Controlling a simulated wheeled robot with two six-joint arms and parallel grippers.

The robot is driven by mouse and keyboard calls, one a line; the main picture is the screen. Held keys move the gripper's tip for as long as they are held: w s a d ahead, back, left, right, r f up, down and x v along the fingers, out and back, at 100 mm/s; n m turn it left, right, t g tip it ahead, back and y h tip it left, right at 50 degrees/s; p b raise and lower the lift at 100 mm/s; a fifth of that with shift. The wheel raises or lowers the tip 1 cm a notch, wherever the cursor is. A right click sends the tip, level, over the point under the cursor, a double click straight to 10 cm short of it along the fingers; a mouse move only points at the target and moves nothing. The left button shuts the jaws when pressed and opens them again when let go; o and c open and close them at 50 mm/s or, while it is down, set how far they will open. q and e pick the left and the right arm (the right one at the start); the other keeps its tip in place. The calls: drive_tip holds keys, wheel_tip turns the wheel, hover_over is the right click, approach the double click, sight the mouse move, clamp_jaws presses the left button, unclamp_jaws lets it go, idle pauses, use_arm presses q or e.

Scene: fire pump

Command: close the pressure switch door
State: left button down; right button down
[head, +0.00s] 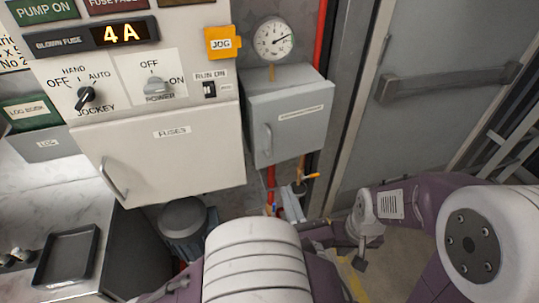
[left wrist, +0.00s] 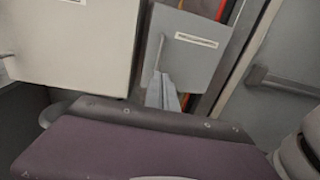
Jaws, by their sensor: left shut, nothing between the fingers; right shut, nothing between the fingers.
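The grey pressure switch box hangs on the wall below a round gauge (head: 275,39). Its door (head: 296,123), with a label and a vertical handle (head: 267,139) on the left side, looks nearly flush with the box; I cannot tell whether a small gap remains. The door also shows in the left wrist view (left wrist: 190,55), with its handle (left wrist: 158,52). My left gripper (head: 288,200) is shut and empty below the box; in the left wrist view its fingers (left wrist: 163,92) overlap the door's lower left part, contact unclear. My right gripper (head: 361,264) is shut and empty, lower right.
The white panel with its fuses door (head: 165,150) and knobs stands left of the box. A red pipe (head: 321,40) runs behind it. A grey door with a push bar (head: 430,83) is at right. A dark tray (head: 67,255) lies on the left counter.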

sight(271, 148)
use_arm(q)
drive_tip(key=p+x, duration=0.1)
drive_tip(key=x, duration=1.3)
drive_tip(key=shift+w+a+f, duration=0.1)
drive_tip(key=shift+w, duration=0.05)
